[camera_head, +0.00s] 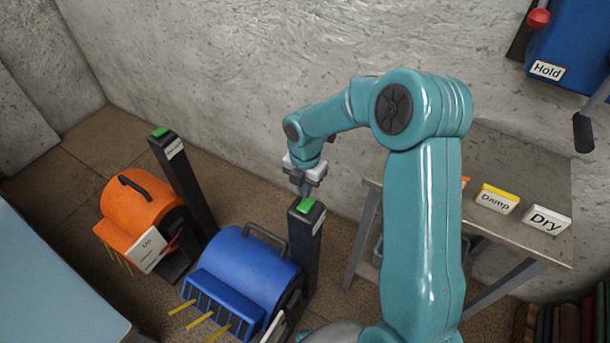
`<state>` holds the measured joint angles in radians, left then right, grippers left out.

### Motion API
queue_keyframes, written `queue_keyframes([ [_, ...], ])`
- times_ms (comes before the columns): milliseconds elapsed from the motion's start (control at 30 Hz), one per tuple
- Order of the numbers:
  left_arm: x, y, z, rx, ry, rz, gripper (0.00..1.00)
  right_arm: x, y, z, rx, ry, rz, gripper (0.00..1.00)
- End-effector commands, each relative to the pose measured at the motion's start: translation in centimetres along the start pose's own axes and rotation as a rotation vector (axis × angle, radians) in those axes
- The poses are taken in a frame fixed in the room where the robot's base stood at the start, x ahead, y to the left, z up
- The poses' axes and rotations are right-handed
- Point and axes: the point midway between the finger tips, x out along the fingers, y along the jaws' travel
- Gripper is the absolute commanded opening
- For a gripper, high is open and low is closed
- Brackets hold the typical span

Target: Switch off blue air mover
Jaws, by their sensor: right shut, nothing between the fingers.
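The blue air mover (245,277) stands on the floor at the lower middle, with a dark handle on top and yellow strips at its front. A black post (303,250) rises at its right side, with a green switch (306,206) on its top. My right gripper (304,192) is shut and empty, pointing down just above the green switch. I cannot tell whether the fingertips touch it. My left gripper is not in view.
An orange air mover (140,205) with a green-topped black post (182,184) stands to the left. A grey table (510,165) holds "Damp" (497,200) and "Dry" (545,221) signs. A blue box marked "Hold" (570,45) hangs at upper right. The wall is close behind.

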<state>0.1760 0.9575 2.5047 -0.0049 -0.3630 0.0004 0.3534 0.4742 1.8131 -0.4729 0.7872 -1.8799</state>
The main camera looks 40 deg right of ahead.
Motion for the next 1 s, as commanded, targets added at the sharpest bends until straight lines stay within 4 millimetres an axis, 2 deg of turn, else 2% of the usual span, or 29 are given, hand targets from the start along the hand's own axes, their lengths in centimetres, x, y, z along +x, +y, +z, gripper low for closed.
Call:
queue_keyframes([
  [33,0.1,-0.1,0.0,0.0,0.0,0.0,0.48,0.7,0.0,0.0,0.0,0.001,0.0,0.0],
  [200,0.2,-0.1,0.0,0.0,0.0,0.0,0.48,1.6,0.0,0.0,0.0,0.0,0.001,0.0],
  [1000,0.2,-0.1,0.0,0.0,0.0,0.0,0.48,2.4,-0.1,-0.2,-0.003,0.003,-0.004,0.0],
])
